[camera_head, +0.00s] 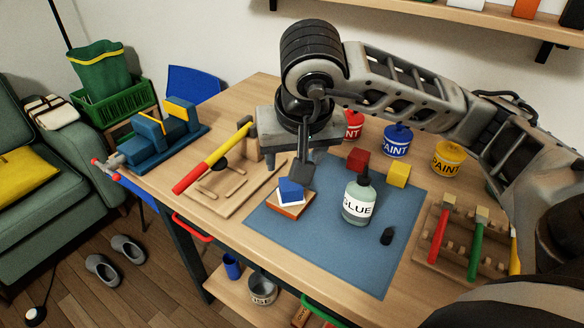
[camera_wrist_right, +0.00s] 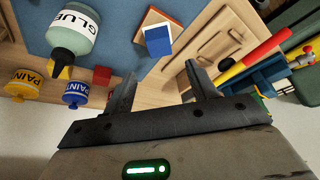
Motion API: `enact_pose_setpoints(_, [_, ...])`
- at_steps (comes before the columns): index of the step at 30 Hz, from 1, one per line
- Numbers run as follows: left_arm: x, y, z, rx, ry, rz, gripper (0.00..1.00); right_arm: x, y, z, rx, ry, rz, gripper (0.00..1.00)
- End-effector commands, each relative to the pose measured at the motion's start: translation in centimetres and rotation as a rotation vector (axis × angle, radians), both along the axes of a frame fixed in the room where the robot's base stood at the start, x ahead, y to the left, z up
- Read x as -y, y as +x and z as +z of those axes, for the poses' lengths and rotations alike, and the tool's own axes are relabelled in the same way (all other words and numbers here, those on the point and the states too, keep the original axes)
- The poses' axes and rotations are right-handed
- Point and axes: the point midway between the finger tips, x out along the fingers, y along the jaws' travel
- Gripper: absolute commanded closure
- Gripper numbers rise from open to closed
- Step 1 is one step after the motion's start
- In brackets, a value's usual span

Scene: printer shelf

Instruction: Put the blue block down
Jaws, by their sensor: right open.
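The blue block (camera_head: 290,190) sits on a brown wooden piece (camera_head: 292,209) at the left part of the blue mat (camera_head: 330,250), with a white layer or face showing at its lower side. In the right wrist view, the blue block (camera_wrist_right: 158,47) shows a white face and lies beyond my fingers, apart from them. My right gripper (camera_head: 302,170) is just above and behind the block in the head view. In the wrist view its fingers (camera_wrist_right: 160,88) are spread with nothing between them. My left gripper is in neither view.
A glue bottle (camera_head: 358,203) stands right of the block, with a red block (camera_head: 357,159) and a yellow block (camera_head: 398,174) behind. Paint pots (camera_head: 397,140) line the back. The mat's front is clear.

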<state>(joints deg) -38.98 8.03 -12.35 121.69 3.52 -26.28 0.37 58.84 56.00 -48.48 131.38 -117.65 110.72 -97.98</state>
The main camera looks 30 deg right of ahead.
Motion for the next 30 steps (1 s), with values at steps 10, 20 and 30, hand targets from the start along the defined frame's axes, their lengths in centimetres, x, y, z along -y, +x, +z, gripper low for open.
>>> enact_pose_setpoints(10, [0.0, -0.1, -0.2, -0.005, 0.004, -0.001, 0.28, -0.4, -0.9, 2.4, 0.000, 0.001, 0.000, 0.43])
enact_pose_setpoints(20, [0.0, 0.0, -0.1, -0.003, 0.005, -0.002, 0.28, -0.4, -0.9, 2.3, -0.001, 0.000, 0.000, 0.43])
enact_pose_setpoints(30, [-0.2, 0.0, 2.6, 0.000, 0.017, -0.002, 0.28, -0.4, -0.9, 5.5, -0.001, 0.000, 0.000, 0.43])
